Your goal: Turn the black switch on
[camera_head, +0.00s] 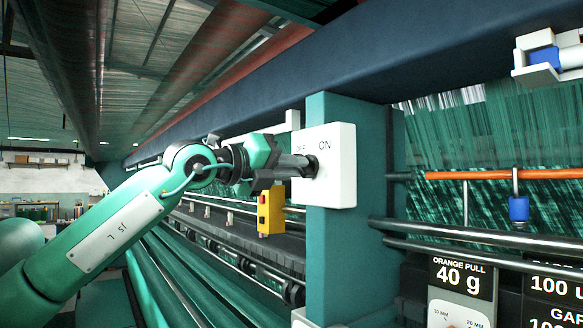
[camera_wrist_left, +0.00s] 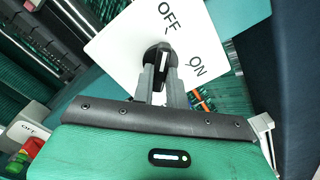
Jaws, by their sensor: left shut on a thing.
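The black switch (camera_head: 312,166) is a round knob on the front of a white box (camera_head: 342,185) marked OFF and ON. In the left wrist view the black switch (camera_wrist_left: 157,55) has a pale line on its grip, running roughly up the picture, nearer the OFF mark than the ON mark. My left gripper (camera_head: 303,167) comes in from the left and is shut on the knob. In the left wrist view its two grey fingers (camera_wrist_left: 161,74) sit on either side of the grip and partly hide it. My right gripper is in neither view.
The box is fixed to a teal post (camera_head: 330,250) under a dark blue beam (camera_head: 300,80). A yellow control box (camera_head: 270,212) hangs left of the post. Rails, an orange bar (camera_head: 500,174) and green netting (camera_head: 490,130) lie to the right.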

